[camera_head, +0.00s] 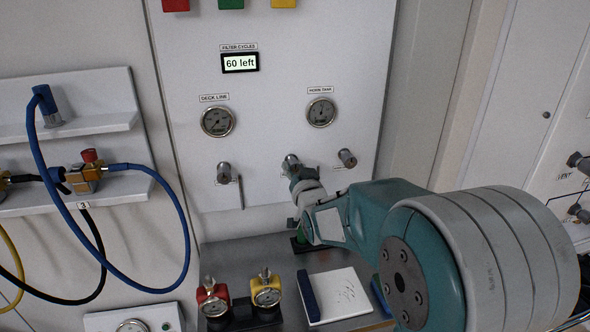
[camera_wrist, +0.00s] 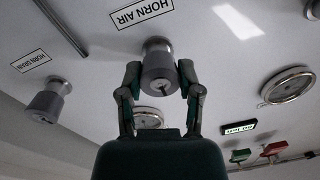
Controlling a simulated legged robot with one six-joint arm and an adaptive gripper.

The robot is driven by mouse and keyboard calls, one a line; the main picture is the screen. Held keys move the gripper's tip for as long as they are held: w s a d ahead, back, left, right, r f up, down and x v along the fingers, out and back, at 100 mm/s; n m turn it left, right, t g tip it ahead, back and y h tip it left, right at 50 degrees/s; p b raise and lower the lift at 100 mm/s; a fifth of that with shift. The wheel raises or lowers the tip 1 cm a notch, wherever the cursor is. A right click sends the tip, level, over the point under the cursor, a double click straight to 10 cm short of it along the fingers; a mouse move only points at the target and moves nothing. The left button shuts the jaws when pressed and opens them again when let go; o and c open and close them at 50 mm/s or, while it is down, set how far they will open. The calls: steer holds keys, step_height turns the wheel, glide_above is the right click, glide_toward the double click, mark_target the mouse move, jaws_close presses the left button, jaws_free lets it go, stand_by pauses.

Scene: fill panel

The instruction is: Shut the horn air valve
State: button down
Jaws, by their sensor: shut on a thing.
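The horn air valve is a grey round knob (camera_wrist: 159,62) on the white panel, beneath its upside-down HORN AIR label (camera_wrist: 141,12) in the wrist view. In the head view the knob (camera_head: 291,161) is the middle one of three, partly hidden by my gripper. My gripper (camera_wrist: 160,78) is shut on this knob, with one finger on each side of it. In the head view my gripper (camera_head: 300,180) reaches up to the panel from the lower right.
The horn drain knob (camera_wrist: 48,99) is close by, to the right in the head view (camera_head: 347,158). Another knob (camera_head: 223,172) is on the left. Above are the DECK LINE gauge (camera_head: 217,121), HORN TANK gauge (camera_head: 321,112) and "60 left" display (camera_head: 240,63). A bench (camera_head: 240,262) holds gauges and a notepad.

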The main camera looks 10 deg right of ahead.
steer(key=shift+c, duration=1.3)
jaws_free()
steer(key=s, duration=1.2)
steer(key=shift+d+f, duration=0.2)
steer(key=shift+f, duration=0.05)
